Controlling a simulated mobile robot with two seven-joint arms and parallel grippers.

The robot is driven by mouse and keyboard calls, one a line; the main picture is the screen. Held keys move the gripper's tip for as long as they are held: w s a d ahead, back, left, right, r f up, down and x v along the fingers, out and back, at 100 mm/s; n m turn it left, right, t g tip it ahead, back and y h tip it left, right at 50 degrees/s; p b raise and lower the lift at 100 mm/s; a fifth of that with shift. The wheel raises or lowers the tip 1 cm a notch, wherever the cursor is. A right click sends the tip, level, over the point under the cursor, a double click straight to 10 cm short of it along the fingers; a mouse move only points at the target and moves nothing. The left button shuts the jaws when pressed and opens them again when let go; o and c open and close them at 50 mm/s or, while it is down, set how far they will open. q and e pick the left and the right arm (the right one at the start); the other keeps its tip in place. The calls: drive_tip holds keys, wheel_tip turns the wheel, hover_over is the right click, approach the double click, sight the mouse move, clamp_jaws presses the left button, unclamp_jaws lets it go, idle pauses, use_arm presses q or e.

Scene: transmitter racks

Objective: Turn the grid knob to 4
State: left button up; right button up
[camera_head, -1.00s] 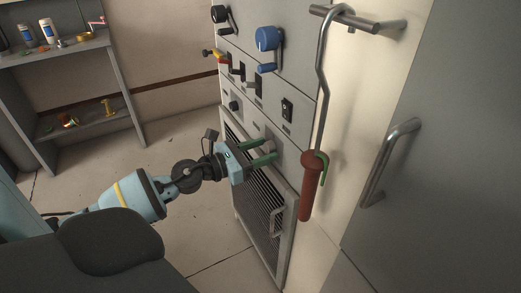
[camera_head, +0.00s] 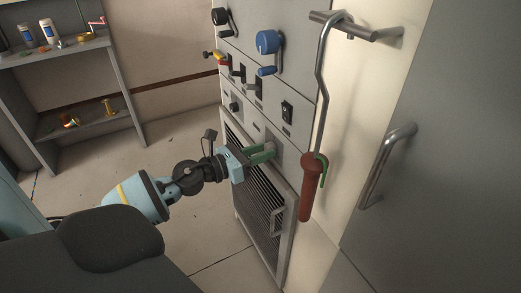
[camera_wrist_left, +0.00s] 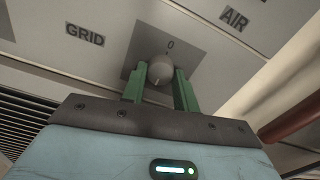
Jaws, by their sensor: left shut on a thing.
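The grid knob (camera_wrist_left: 160,69) is a small, round, pale knob on a square grey plate, beside the printed word GRID in the left wrist view. A 0 is printed on the plate just above it. A faint mark shows low on the knob's face; I cannot read a setting from it. My left gripper (camera_wrist_left: 161,78) has its two green fingers on either side of the knob, shut on it. In the head view my left gripper (camera_head: 270,152) reaches the lower rack panel, and its fingers mostly hide the knob. My right gripper is not in view.
A blue crank knob (camera_head: 267,42) and several switches sit higher on the rack. A metal hook rod with a red handle (camera_head: 311,185) hangs to the right of the gripper. A vent grille (camera_head: 257,200) is below. A shelf (camera_head: 75,45) stands at the far left.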

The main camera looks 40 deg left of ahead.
use_arm(q)
drive_tip(key=n+p, duration=0.1)
drive_tip(key=n, duration=0.1)
drive_tip(key=n+p, duration=0.1)
drive_tip(key=n, duration=0.2)
drive_tip(key=shift+r+n+p, duration=0.2)
drive_tip(key=shift+n+p, duration=0.1)
drive_tip(key=shift+p, duration=0.1)
drive_tip(key=n+p, duration=0.1)
drive_tip(key=n, duration=0.2)
drive_tip(key=shift+p, duration=0.4)
drive_tip(key=shift+n+p, duration=0.65)
drive_tip(key=shift+n, duration=0.85)
drive_tip(key=shift+f, duration=0.1)
drive_tip(key=o, duration=1)
drive_tip(key=shift+c, duration=0.2)
